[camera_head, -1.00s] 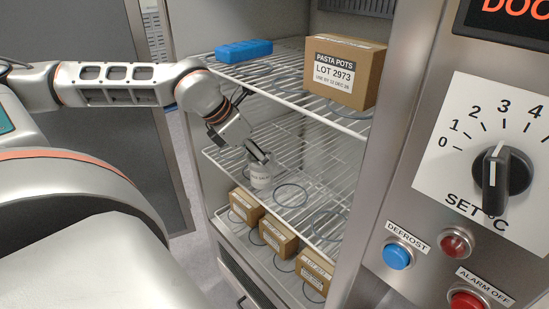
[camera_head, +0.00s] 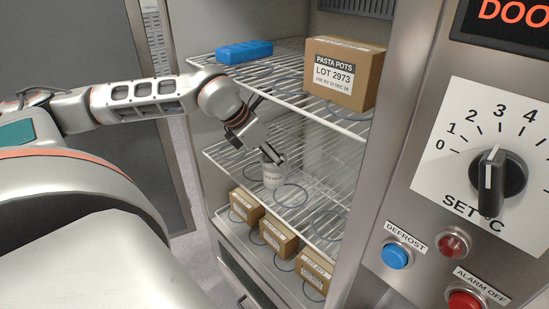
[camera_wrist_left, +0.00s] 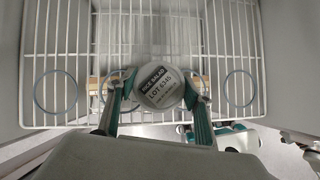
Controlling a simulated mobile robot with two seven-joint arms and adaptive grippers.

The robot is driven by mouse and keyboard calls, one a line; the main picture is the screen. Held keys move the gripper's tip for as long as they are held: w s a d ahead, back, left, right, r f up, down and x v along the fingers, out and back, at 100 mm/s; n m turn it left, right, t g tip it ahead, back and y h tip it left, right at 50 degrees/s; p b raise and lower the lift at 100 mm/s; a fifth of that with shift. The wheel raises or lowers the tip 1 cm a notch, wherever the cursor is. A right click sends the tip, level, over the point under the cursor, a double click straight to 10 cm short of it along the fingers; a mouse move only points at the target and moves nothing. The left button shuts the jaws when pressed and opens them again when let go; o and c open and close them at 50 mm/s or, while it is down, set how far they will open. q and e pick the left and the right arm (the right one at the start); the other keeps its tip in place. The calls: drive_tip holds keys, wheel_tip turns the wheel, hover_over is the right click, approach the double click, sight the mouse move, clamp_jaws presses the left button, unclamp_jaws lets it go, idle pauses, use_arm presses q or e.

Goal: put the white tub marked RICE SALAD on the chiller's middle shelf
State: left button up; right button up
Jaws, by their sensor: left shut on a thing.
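The white tub marked RICE SALAD (camera_head: 272,179) is upright over the chiller's middle shelf (camera_head: 222,158), a wire rack. My left gripper (camera_head: 274,161) reaches in from the left and is shut on the tub from above. In the left wrist view, the tub's lid (camera_wrist_left: 160,87) with its dark label sits between the two fingers of the left gripper (camera_wrist_left: 158,92). The wire shelf (camera_wrist_left: 70,22) spreads behind it. I cannot tell whether the tub's base touches the wires.
The upper shelf holds a blue pack (camera_head: 244,51) and a PASTA POTS box (camera_head: 343,73). Several small cartons (camera_head: 279,236) stand on the bottom shelf. Rings (camera_head: 292,195) mark the middle shelf, which otherwise looks clear. A control panel (camera_head: 480,150) is at right.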

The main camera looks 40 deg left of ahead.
use_arm(q)
drive_tip(key=o, duration=1.5)
drive_tip(key=shift+o, duration=0.4)
drive_tip(key=shift+r, duration=0.1)
drive_tip(key=shift+s+a+r, duration=0.2)
drive_tip(key=shift+s, duration=0.2)
drive_tip(key=shift+s+a+r, duration=0.15)
drive_tip(key=shift+s+r, duration=0.05)
drive_tip(key=shift+s, duration=0.2)
drive_tip(key=s+a, duration=0.3)
drive_tip(key=s, duration=0.7)
drive_tip(key=shift+s, duration=0.3)
